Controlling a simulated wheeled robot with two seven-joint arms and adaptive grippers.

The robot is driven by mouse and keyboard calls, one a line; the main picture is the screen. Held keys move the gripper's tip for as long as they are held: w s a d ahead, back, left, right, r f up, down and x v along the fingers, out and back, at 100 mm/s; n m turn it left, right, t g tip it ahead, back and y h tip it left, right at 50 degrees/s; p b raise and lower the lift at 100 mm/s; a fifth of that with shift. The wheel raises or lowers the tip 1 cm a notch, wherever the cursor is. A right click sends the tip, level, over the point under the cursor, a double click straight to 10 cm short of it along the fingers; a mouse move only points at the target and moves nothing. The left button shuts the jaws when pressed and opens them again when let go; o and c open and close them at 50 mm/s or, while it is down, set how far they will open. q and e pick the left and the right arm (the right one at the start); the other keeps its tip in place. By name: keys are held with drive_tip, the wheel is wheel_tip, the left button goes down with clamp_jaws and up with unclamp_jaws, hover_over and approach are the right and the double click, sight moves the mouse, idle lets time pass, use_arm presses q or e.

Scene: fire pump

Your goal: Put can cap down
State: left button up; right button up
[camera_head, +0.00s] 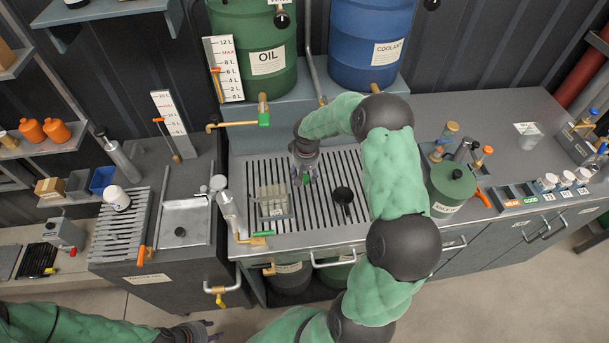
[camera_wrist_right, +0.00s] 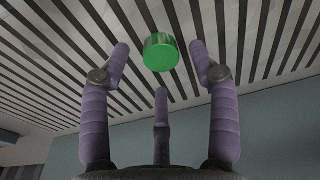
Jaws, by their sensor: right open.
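A small round green cap (camera_wrist_right: 160,52) shows in the right wrist view against the slatted grate, ahead of my right gripper's fingertips; the fingers do not visibly touch it. I cannot tell if it rests on the slats. My right gripper (camera_head: 304,172) is low over the grate (camera_head: 325,218) in the head view, with a bit of green at its fingers. In the wrist view its purple fingers (camera_wrist_right: 161,75) are spread open. A dark green labelled can (camera_head: 447,205) stands to the right on the bench. My left gripper (camera_head: 213,331) is at the bottom edge, its fingers small.
A clear rectangular container (camera_head: 273,201) and a black funnel-like item (camera_head: 343,196) stand on the grate. The oil drum (camera_head: 258,40) and coolant drum (camera_head: 370,35) are behind. Sample slots (camera_head: 535,195) line the right front. The bench's back right is mostly clear.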

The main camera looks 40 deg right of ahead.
sight(306, 181)
wheel_tip(306, 181, up, 10)
drive_tip(key=s+p, duration=0.1)
drive_tip(key=shift+a, duration=0.25)
idle(0.4)
